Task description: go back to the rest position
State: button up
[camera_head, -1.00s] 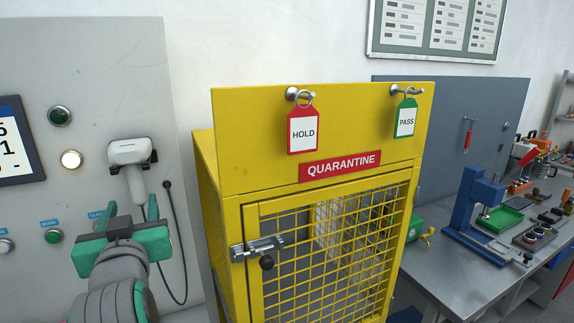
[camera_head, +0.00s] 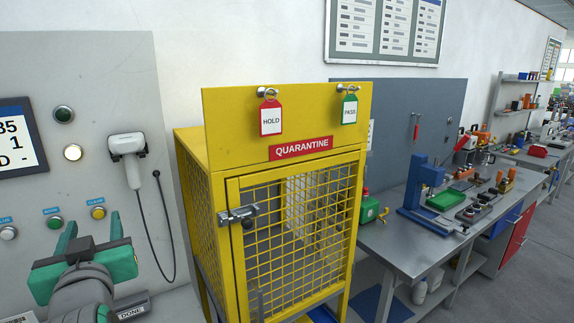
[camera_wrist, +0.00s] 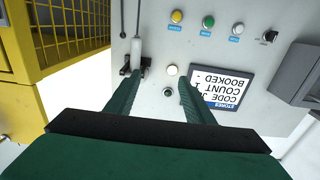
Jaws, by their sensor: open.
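My gripper (camera_head: 90,232) is at the lower left of the head view, in front of the grey control panel (camera_head: 88,130). Its two green fingers are apart with nothing between them. In the wrist view, my gripper (camera_wrist: 158,92) also shows open and empty, with the panel beyond it appearing upside down. A white handheld scanner (camera_head: 128,150) hangs in its holder on the panel, right of and above my gripper. The fingers look clear of it.
A yellow quarantine cage (camera_head: 215,160) stands right of the panel, its mesh door shut. A red HOLD tag (camera_head: 271,119) and a green PASS tag (camera_head: 349,111) hang on its top board. A grey workbench (camera_head: 400,255) with tools stands further right. Open floor shows at the far right.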

jog(key=w+d+f+m+h, duration=0.15)
jog(key=d+f, duration=0.25)
jog(key=f, duration=0.6)
jog(key=w+d+f+h, duration=0.15)
jog(key=d+f, duration=0.25)
jog(key=f, duration=0.6)
jog(key=s+d+f+m+h, duration=0.1)
jog(key=s+d+f, duration=0.2)
jog(key=d+f, duration=0.4)
jog(key=s+d+f+m, duration=0.1)
jog(key=s+d+f, duration=0.25)
jog(key=f, duration=0.65)
jog(key=s+d+f+m+h, duration=0.1)
jog(key=s+d+f+h, duration=0.1)
jog(key=s+d+f, duration=0.4)
jog(key=s+d+f+h, duration=0.1)
jog(key=s+d+f, duration=0.2)
jog(key=s+d, duration=0.35)
jog(key=s+d+m+h, duration=0.1)
jog(key=s+d, duration=0.1)
jog(key=s, duration=0.7)
jog(key=s+d+h, duration=0.1)
jog(key=s+d, duration=0.1)
jog(key=s, duration=0.7)
jog(key=shift+f+m, duration=0.15)
jog(key=shift+m, duration=0.2)
jog(key=shift+w+a, duration=0.1)
jog(key=shift+a, duration=0.05)
